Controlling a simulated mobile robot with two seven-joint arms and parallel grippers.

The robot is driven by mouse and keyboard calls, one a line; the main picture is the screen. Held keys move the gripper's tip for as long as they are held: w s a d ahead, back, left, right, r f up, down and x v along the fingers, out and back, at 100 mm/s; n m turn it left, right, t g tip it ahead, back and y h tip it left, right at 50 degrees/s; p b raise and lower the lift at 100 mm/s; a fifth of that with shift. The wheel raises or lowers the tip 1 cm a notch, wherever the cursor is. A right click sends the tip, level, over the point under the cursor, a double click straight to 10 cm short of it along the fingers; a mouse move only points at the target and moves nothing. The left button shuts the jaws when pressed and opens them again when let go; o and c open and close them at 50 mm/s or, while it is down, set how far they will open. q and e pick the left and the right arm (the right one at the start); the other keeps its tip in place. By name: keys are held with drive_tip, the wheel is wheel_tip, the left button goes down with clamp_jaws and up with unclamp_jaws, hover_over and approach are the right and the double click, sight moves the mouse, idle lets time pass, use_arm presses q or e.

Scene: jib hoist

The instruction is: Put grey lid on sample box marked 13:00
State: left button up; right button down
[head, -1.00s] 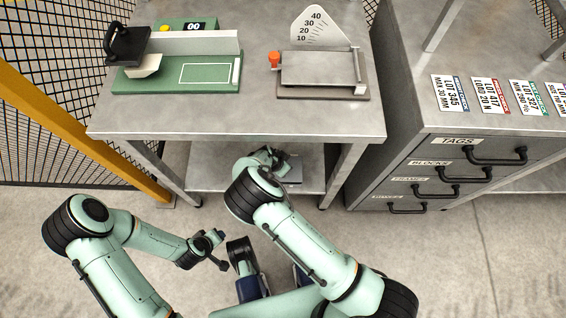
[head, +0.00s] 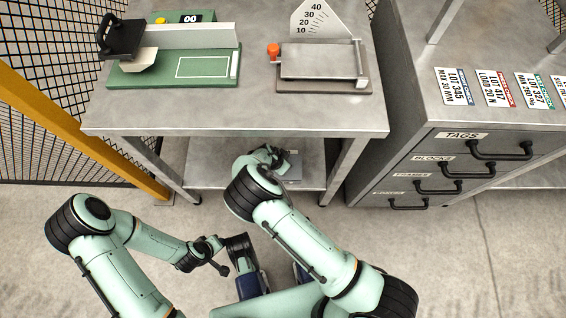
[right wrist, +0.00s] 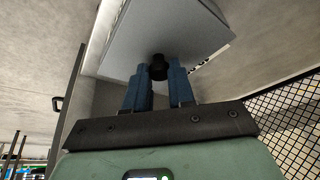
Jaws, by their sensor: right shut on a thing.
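In the right wrist view my right gripper (right wrist: 159,75) has its blue fingers shut on the black knob (right wrist: 158,66) of the grey lid (right wrist: 180,32). Dark marks like "00" show just past the lid's edge; the rest of that marking is hidden, so I cannot read a full time or tell whether the lid touches a box. In the head view the right arm reaches to the lower shelf, where a small part of a grey thing (head: 293,166) shows beside the wrist. My left gripper (head: 218,262) hangs low, away from the bench; its jaws are unclear.
The steel bench (head: 240,118) carries a green device (head: 200,65) and a scale-like plate (head: 320,62). The lower shelf (head: 212,160) lies under its edge, between legs. A drawer cabinet (head: 400,150) stands right; a yellow post (head: 90,130) and mesh fence stand left.

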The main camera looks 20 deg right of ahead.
drive_tip(key=shift+f+b, duration=0.35)
drive_tip(key=shift+b, duration=0.05)
idle(1.1)
drive_tip(key=c, duration=0.9)
unclamp_jaws()
drive_tip(key=shift+r, duration=0.1)
drive_tip(key=shift+r+p, duration=2.15)
drive_tip(key=shift+r, duration=1.3)
